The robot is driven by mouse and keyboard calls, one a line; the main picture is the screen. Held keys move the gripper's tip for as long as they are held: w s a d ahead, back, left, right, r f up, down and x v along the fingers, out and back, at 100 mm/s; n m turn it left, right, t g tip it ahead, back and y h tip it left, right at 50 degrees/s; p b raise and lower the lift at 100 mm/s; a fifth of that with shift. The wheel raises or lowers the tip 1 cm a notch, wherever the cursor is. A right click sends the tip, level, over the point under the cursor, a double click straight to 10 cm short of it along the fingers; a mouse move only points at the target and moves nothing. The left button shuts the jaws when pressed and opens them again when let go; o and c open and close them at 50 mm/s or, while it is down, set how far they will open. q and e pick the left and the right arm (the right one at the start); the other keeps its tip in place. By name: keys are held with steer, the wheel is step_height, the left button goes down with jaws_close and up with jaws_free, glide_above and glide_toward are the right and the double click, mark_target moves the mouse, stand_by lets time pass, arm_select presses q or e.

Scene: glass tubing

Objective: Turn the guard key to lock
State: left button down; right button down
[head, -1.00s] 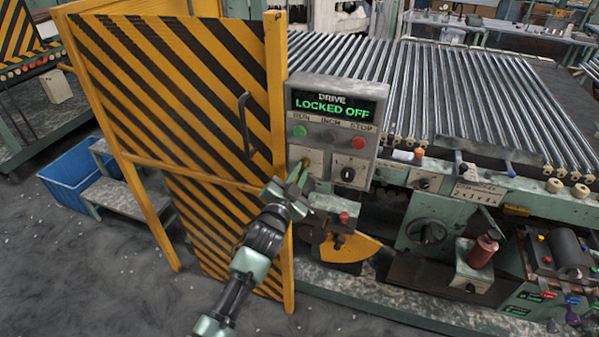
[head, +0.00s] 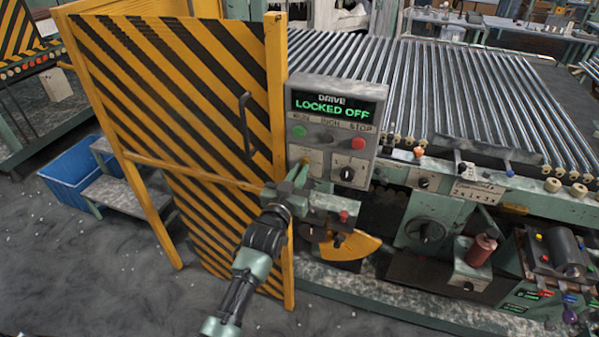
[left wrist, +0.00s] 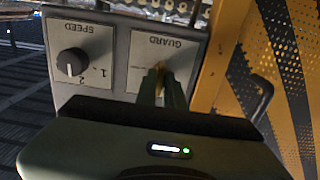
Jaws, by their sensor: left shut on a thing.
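The control box (head: 335,125) carries a lit display (head: 332,106) reading "DRIVE LOCKED OFF". Below its buttons is the pale guard plate (head: 312,155), with a small brass-coloured key (head: 305,161). My left gripper (head: 302,173) is at that plate, shut on the key, and its fingers hide most of it. In the left wrist view the plate is marked "GUARD" (left wrist: 165,43), upside down. The two fingers (left wrist: 162,88) close around the key (left wrist: 158,68) there. The key's exact angle is hard to tell. My right gripper is not in view.
A black speed knob (head: 346,173) sits just right of the guard plate. Green (head: 299,131) and red (head: 358,143) buttons are above. The yellow-black striped guard door (head: 190,90) stands close on the left. A yellow quadrant (head: 350,247) and machine parts lie below.

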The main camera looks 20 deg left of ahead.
arm_select(q)
steer(key=shift+f, duration=0.1)
stand_by(0.3)
steer(key=c, duration=1.5)
jaws_free()
steer(key=s+b, duration=0.2)
steer(key=s, duration=0.5)
steer(key=shift+s+a, duration=0.15)
steer(key=shift+s, duration=0.25)
